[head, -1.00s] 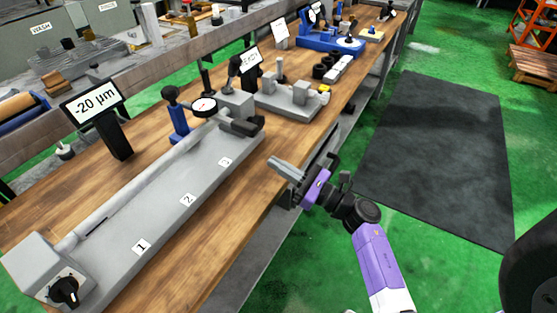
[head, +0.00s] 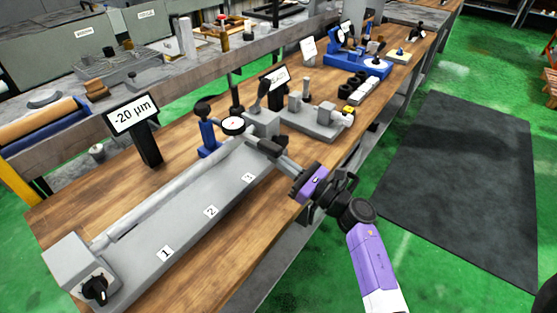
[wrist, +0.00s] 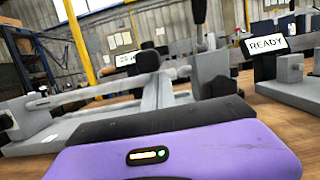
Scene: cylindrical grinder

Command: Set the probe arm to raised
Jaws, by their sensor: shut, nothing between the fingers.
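The blue gauge post (head: 207,138) with a black knob stands behind the long grey bed (head: 190,215). Its round white-faced dial (head: 233,125) sits over the far end of the grey shaft (head: 165,193); I take this as the probe arm. I cannot tell whether the probe touches the shaft. My gripper (head: 279,158) is shut and empty. Its fingertips are in front of the tailstock (head: 262,123), by the dark part at the bed's far end, to the right of the dial. Whether they touch it cannot be told. The gripper's purple body (wrist: 165,155) fills the bottom of the wrist view.
A display (head: 132,117) reads -20 µm. A black knob (head: 95,289) is on the near headstock. A second grey fixture (head: 315,120) and a READY sign (wrist: 268,44) stand beyond the bed. The wooden bench front (head: 250,215) is clear.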

